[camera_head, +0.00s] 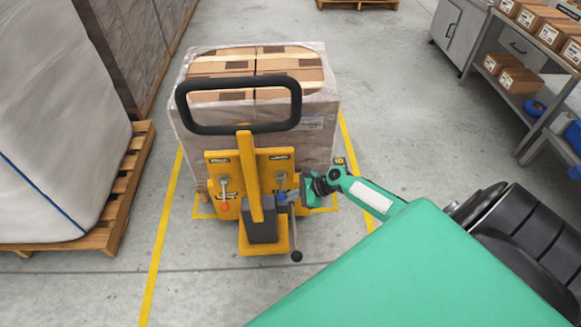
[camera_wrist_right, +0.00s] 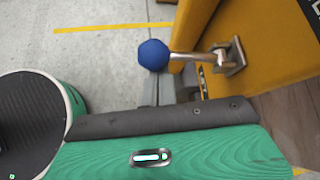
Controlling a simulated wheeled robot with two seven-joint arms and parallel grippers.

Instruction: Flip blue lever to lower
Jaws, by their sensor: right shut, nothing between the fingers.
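The blue lever shows in the right wrist view as a blue ball knob (camera_wrist_right: 153,55) on a short metal rod, which runs to a bracket on a yellow panel. In the head view the blue knob (camera_head: 282,197) is small and partly covered, on the right half of the yellow pallet truck's panel (camera_head: 222,168). My right gripper (camera_head: 289,197) is shut and empty, right at the knob. In the wrist view its grey fingertips (camera_wrist_right: 158,92) lie just below the knob; I cannot tell whether they touch it. My left gripper is out of view.
A red-knobbed lever (camera_head: 225,206) sits on the panel's left half. A black loop handle (camera_head: 238,130) rises above. A wrapped carton load (camera_head: 320,120) stands behind. A wooden pallet (camera_head: 125,190) stands left; shelving (camera_head: 510,95) is at the right. Floor between is clear.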

